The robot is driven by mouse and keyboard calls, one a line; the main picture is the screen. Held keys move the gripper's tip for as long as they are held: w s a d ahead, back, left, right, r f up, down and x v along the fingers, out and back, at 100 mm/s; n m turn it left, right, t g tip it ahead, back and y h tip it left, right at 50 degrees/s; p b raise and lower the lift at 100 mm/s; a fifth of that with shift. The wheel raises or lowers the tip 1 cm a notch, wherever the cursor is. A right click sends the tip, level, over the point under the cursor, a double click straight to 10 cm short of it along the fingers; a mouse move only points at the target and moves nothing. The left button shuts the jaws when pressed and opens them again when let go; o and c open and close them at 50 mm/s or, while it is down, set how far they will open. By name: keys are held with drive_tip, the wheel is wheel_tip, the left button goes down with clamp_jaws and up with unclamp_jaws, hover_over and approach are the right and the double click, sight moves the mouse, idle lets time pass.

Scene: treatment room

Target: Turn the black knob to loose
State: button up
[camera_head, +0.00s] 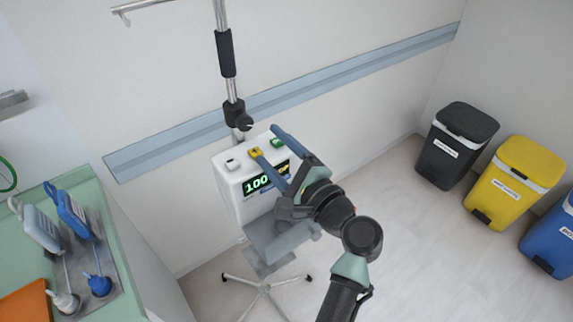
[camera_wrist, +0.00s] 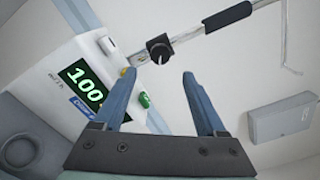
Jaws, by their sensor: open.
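The black knob (camera_head: 244,122) sits on the clamp of a metal pole, just above a white pump box (camera_head: 228,170) with a green "100" display. In the wrist view the knob (camera_wrist: 159,49) is round and dark, with a light mark on its face, and lies beyond the fingertips. My gripper (camera_head: 264,142) is open, its two blue fingers over the top of the pump box. In the wrist view my gripper (camera_wrist: 158,76) has nothing between its fingers, and the knob shows between and beyond the tips, apart from them.
The pump has a yellow button (camera_head: 256,152) and a green button (camera_head: 277,143) on top. A wall rail (camera_head: 340,82) runs behind the pole (camera_head: 220,15). A green counter (camera_head: 95,200) stands at left. Black, yellow and blue bins (camera_head: 515,178) stand at right, with open floor before them.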

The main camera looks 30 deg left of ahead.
drive_tip(key=shift+b+v, duration=0.3)
drive_tip(key=shift+v, duration=2)
drive_tip(key=shift+w, duration=0.1)
drive_tip(key=w+d+r+n+t+h, duration=0.2)
drive_tip(key=d+r+n+t+h, duration=0.3)
drive_tip(key=r, duration=0.7)
drive_tip(key=w+d+r+n+t+h, duration=0.3)
drive_tip(key=d+r+t, duration=0.35)
drive_tip(key=r, duration=0.55)
drive_tip(key=s+d+r+n+t+h, duration=0.1)
drive_tip(key=s+d+r+t+h, duration=0.3)
drive_tip(key=s+r, duration=0.3)
drive_tip(key=s+d+r+n+t+h, duration=0.1)
drive_tip(key=s+d+r+t+h, duration=0.3)
drive_tip(key=r, duration=0.7)
drive_tip(key=s+d+t, duration=0.1)
drive_tip(key=s+d, duration=0.1)
drive_tip(key=s, duration=0.1)
drive_tip(key=shift+r+n+h, duration=0.3)
drive_tip(key=shift+r, duration=0.05)
